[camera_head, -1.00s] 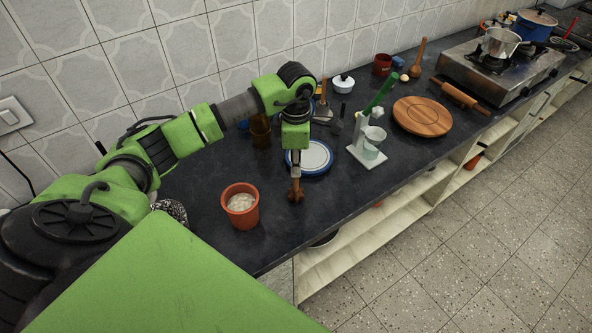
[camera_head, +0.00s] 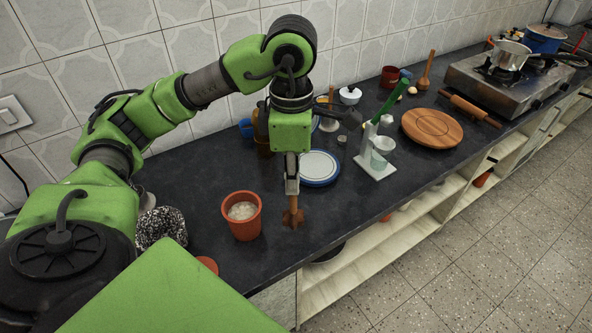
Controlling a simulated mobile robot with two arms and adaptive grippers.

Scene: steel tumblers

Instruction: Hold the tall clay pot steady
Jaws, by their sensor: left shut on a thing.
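An orange-brown clay pot (camera_head: 241,217) stands upright on the dark counter, with pale white contents showing in its mouth. My left gripper (camera_head: 292,184) points down to the right of the pot, apart from it. It is shut on a wooden whisk (camera_head: 293,217), which hangs upright with its star-shaped head down. I cannot tell whether the head touches the counter. My right gripper is not in view.
A blue-rimmed white plate (camera_head: 319,168) lies behind the whisk. A white stand with a glass (camera_head: 381,151), a round wooden board (camera_head: 432,127) and a stove (camera_head: 507,80) are to the right. A speckled dark object (camera_head: 161,228) is left of the pot. The counter's front edge is close.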

